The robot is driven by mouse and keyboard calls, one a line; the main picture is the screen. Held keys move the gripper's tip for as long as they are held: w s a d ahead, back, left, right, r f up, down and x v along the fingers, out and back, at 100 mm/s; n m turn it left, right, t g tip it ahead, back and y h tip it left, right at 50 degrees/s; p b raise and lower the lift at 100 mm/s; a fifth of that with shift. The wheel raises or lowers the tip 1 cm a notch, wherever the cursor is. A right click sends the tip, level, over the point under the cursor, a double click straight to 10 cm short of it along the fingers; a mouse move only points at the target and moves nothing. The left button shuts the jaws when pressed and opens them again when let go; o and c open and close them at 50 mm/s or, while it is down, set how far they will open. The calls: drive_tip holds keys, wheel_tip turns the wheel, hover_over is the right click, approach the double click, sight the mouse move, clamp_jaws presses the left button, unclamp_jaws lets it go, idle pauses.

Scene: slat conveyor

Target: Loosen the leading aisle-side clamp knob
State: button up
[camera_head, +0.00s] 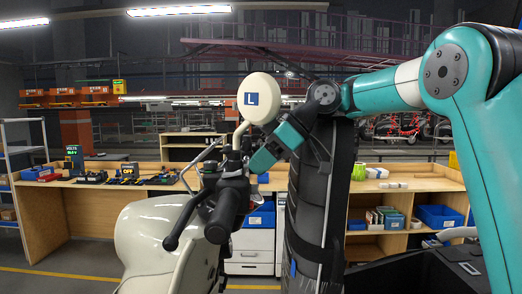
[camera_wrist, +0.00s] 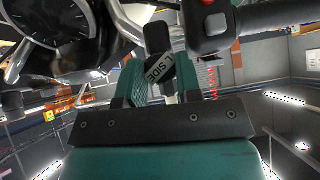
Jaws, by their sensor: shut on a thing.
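A cream scooter (camera_head: 150,240) stands at centre left in the head view, with a black handlebar grip (camera_head: 227,210) towards me. My gripper (camera_wrist: 160,72) is at the handlebar, beside the dashboard gauge (camera_wrist: 58,20). Its two teal finger pads are closed on a black piece marked "SIDE" (camera_wrist: 159,68) in the wrist view. A black rounded part (camera_wrist: 157,38) shows just beyond the fingertips. I cannot tell which of these is the clamp knob, as the pads hide part of it. In the head view the fingertips are hidden behind the handlebar parts.
A round cream mirror with a blue "L" label (camera_head: 262,97) rises close to my wrist. A switch housing with a red button (camera_wrist: 210,28) is beside the fingers. Wooden benches (camera_head: 100,210) with tools and blue bins (camera_head: 440,216) stand behind.

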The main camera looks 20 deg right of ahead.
drive_tip(key=o, duration=0.6)
drive_tip(key=shift+o, duration=0.2)
drive_tip(key=shift+f+b, duration=0.1)
drive_tip(key=shift+b, duration=0.25)
